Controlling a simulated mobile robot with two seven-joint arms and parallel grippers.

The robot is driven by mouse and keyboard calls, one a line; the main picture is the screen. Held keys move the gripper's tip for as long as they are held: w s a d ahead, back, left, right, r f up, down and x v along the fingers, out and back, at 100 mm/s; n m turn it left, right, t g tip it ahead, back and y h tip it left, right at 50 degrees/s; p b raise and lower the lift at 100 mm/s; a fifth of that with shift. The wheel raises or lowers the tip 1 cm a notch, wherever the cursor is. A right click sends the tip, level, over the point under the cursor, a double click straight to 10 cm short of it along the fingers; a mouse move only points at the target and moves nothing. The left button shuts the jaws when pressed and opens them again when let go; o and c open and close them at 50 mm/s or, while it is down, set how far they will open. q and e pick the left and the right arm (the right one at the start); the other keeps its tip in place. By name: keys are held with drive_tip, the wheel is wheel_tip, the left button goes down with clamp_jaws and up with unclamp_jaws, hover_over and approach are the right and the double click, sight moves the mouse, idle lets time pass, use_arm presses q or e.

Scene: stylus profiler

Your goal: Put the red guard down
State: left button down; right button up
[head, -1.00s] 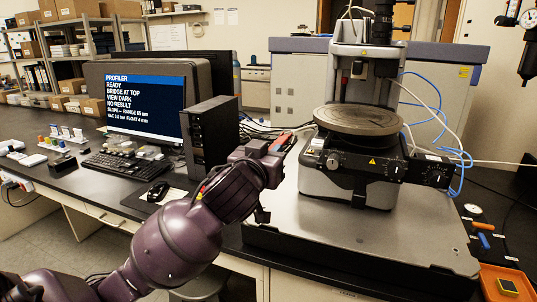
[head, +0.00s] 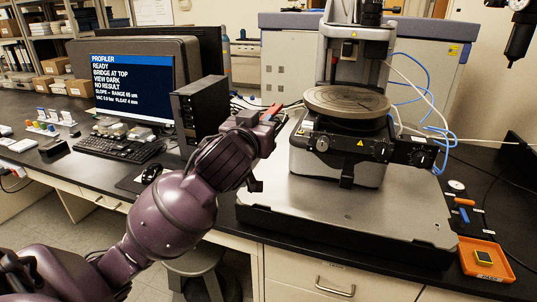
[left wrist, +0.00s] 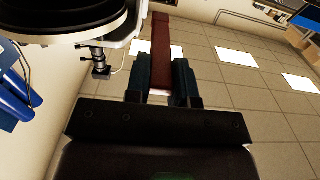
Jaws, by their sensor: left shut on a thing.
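The red guard shows as a small red piece (head: 271,111) at the end of my left gripper (head: 263,121) in the head view. In the left wrist view it is a long dark-red bar (left wrist: 162,38), and the left gripper's fingers (left wrist: 161,78) are shut on it from both sides. The guard is held up in the air, left of the profiler's round stage (head: 347,101) in the head view. I cannot tell whether it touches anything beyond the fingers. My right gripper is not in view.
The profiler's grey base plate (head: 310,218) has bare room in front. An orange tray (head: 487,272) with a small yellow-edged piece is at the right. A black computer tower (head: 199,110), monitor (head: 130,82) and keyboard (head: 118,147) stand at the left.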

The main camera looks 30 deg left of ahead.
use_arm(q)
drive_tip(key=b, duration=0.4)
hover_over(262, 212)
drive_tip(key=s+d, duration=0.2)
wheel_tip(262, 212, down, 5)
drive_tip(key=shift+s+a+f+b, duration=0.1)
drive_tip(key=shift+f+b, duration=0.95)
drive_tip(key=shift+f, duration=3.8)
drive_tip(key=shift+a+f+b, duration=0.1)
drive_tip(key=shift+f+b, duration=0.95)
drive_tip(key=shift+f, duration=3.8)
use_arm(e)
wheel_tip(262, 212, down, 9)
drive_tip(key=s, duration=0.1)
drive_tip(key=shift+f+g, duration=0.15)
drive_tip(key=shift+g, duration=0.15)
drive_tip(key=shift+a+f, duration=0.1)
use_arm(q)
drive_tip(key=shift+f, duration=0.25)
drive_tip(key=c, duration=1)
unclamp_jaws()
drive_tip(key=shift+r, duration=0.1)
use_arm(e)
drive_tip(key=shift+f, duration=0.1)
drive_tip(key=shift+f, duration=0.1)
